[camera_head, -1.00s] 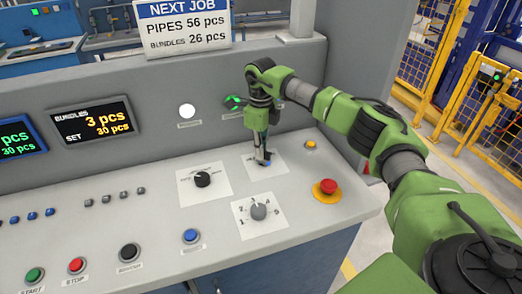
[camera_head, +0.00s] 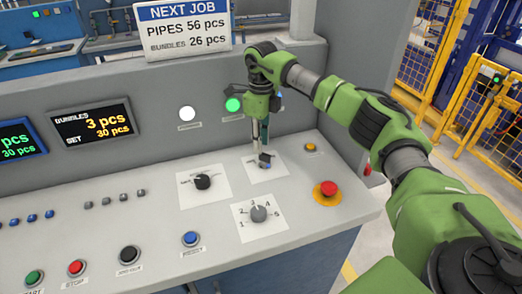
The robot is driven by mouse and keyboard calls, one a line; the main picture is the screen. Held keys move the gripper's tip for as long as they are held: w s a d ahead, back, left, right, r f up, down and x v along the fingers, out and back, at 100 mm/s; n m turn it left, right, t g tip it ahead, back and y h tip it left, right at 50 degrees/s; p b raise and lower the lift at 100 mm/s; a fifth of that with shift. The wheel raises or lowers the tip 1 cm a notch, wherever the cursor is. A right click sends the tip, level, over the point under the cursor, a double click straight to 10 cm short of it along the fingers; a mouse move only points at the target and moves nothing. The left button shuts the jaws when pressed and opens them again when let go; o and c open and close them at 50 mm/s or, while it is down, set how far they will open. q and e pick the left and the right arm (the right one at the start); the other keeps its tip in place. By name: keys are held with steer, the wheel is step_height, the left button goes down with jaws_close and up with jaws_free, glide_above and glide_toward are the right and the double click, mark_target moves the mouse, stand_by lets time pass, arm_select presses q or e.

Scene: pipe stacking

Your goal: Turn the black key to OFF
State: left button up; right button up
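The small dark key (camera_head: 265,159) sits on a white plate (camera_head: 277,171) on the sloped grey console, and its lettering is too small to read. My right gripper (camera_head: 259,153) points down over this plate with its fingertips at the key. The fingers partly hide the key, and I cannot tell whether they are closed on it. My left gripper is not in view.
A black knob (camera_head: 203,181) is left of the key and a grey numbered dial (camera_head: 259,213) is below it. A red emergency button (camera_head: 328,188) and a small yellow button (camera_head: 310,147) are to the right. A green lamp (camera_head: 233,105) is behind.

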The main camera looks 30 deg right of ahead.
step_height(320, 180, up, 8)
steer(key=shift+f, duration=0.25)
stand_by(0.4)
